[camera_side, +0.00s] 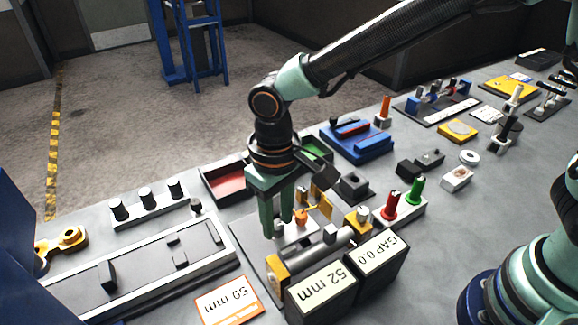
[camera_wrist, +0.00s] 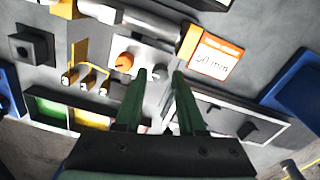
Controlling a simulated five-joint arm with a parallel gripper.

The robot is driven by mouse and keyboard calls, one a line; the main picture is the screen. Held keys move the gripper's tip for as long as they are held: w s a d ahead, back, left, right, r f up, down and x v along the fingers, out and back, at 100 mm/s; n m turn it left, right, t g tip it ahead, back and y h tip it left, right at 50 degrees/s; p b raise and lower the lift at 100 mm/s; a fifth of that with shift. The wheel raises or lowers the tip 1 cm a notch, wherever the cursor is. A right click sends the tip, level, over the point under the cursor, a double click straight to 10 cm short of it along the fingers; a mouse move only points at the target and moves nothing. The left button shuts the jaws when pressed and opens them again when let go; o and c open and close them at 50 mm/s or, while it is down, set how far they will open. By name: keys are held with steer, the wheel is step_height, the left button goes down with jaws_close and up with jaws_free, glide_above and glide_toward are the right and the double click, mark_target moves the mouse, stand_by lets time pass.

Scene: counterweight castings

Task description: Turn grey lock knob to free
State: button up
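My gripper (camera_side: 278,229) is open, pointing down over a pale block (camera_side: 297,231) on the fixture plate. A small grey knob (camera_side: 279,230) shows low between the fingers in the side view. It also seems to lie between the fingertips (camera_wrist: 159,73) in the wrist view, where it is small and blurred. I cannot tell whether the fingers touch it, nor which way it is turned. An orange knob (camera_side: 301,216) sits beside it on the same block, outside the fingers; it also shows in the wrist view (camera_wrist: 124,62).
Two dark boxes reading "52 mm" (camera_side: 321,288) and "GAP 0.0" (camera_side: 377,254) stand in front. A grey cylinder (camera_side: 330,248) lies close by. An orange-edged "50 mm" card (camera_side: 228,301) lies nearer. Red and green knobs (camera_side: 390,205) stand right; a red bin (camera_side: 228,182) stands behind.

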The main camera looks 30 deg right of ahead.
steer(key=shift+f, duration=0.3)
jaws_close()
